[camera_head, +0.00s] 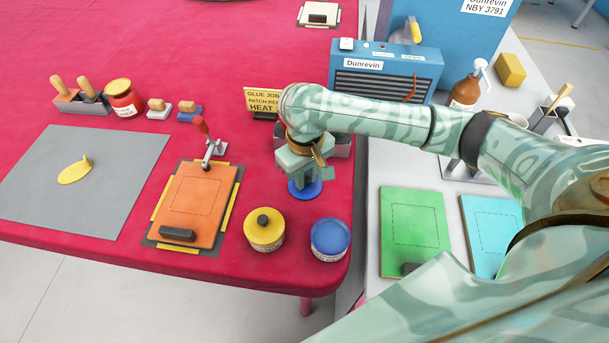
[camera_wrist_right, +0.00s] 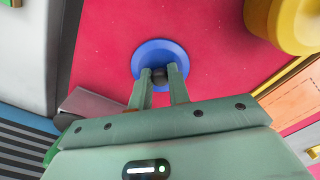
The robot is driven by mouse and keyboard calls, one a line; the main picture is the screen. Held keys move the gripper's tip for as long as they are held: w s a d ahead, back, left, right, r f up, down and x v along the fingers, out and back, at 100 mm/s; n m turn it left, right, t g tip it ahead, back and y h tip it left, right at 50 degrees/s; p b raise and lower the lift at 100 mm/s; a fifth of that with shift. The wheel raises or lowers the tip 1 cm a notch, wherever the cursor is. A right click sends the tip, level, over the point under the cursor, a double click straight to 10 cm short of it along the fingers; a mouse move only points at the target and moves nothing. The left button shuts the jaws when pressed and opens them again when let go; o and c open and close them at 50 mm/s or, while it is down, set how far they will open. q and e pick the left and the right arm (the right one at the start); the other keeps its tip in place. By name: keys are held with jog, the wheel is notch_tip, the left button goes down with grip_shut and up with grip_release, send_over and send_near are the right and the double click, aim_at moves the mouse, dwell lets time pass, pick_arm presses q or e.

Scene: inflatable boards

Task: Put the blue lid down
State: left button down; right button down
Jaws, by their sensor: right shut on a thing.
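The blue lid (camera_head: 307,191) is a round disc with a dark knob, and it is just above or on the red tabletop. My right gripper (camera_head: 304,180) is shut on the knob of the blue lid, pointing down from above. In the right wrist view the fingertips (camera_wrist_right: 163,82) close around the dark knob, and the lid (camera_wrist_right: 160,52) spreads out beyond them. I cannot tell whether the lid touches the table. The blue tin (camera_head: 330,240) stands open-looking at the table's front right corner, nearer than the lid. My left gripper is not in view.
A yellow tin (camera_head: 264,230) with a dark knob stands left of the blue tin. A sign (camera_head: 263,101) and a blue heater (camera_head: 385,73) stand behind.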

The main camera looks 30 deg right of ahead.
jog(key=c, duration=1.3)
grip_release()
jog(key=shift+f, duration=0.1)
pick_arm(q)
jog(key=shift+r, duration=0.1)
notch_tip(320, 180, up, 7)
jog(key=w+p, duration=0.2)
jog(key=p, duration=0.5)
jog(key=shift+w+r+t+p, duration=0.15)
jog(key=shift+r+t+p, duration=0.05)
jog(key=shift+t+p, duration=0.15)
pick_arm(e)
notch_tip(320, 180, up, 12)
jog(key=shift+r, duration=0.1)
